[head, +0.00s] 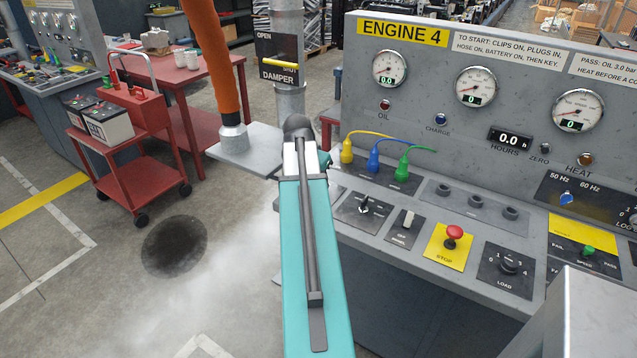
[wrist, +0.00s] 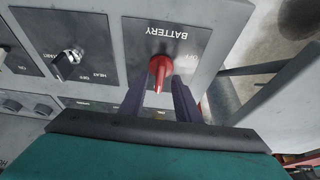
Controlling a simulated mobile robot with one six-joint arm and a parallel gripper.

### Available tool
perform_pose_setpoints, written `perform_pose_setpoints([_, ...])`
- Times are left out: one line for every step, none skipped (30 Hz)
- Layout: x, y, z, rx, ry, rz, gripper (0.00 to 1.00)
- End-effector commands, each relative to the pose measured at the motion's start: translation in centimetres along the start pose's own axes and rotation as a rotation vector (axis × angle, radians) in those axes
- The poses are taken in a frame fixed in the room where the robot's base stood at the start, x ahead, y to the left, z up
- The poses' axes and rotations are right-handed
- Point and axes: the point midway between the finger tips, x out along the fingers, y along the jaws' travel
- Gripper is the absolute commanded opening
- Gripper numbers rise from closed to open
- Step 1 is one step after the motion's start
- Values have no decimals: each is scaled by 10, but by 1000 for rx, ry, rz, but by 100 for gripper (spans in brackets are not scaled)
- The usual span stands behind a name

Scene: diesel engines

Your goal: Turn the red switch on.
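The red switch (wrist: 160,70) is a red knob on a dark plate marked BATTERY, upside down in the wrist view. The word OFF shows beside the knob, to the right. The knob points down the picture, toward my gripper (wrist: 160,88). My two dark fingers stand one on each side of the knob and look open. I cannot tell whether either finger touches it. In the head view my teal arm reaches to the left end of the ENGINE 4 console (head: 440,230) and hides the switch and my fingers.
Next to the switch plate is a START/HEAT key switch (wrist: 67,62). A red STOP button (head: 454,233) and a load knob (head: 508,262) sit further right on the console. Yellow, blue and green plugs (head: 374,158) stand behind. A red battery cart (head: 125,150) is at left, with open floor nearby.

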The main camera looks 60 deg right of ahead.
Motion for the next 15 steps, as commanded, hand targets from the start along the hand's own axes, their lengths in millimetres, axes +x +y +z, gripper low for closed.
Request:
perform_pose_setpoints([-4, 0, 0, 0, 1, -1, 30])
perform_pose_setpoints([-6, 0, 0, 0, 1, -1, 30])
perform_pose_setpoints([-10, 0, 0, 0, 2, -1, 30])
perform_pose_setpoints([-12, 0, 0, 0, 2, -1, 30])
perform_pose_setpoints([-15, 0, 0, 0, 2, -1, 30])
perform_pose_setpoints([-19, 0, 0, 0, 2, -1, 30])
perform_pose_setpoints([-23, 0, 0, 0, 2, -1, 30])
perform_pose_setpoints([-26, 0, 0, 0, 2, -1, 30])
perform_pose_setpoints([-30, 0, 0, -1, 2, -2, 30])
perform_pose_setpoints([-33, 0, 0, 0, 2, -1, 30])
perform_pose_setpoints([-36, 0, 0, 0, 2, -1, 30])
perform_pose_setpoints([-41, 0, 0, 0, 2, -1, 30])
perform_pose_setpoints([-44, 0, 0, 0, 2, -1, 30])
perform_pose_setpoints([-47, 0, 0, 0, 2, -1, 30])
perform_pose_setpoints([-51, 0, 0, 0, 2, -1, 30])
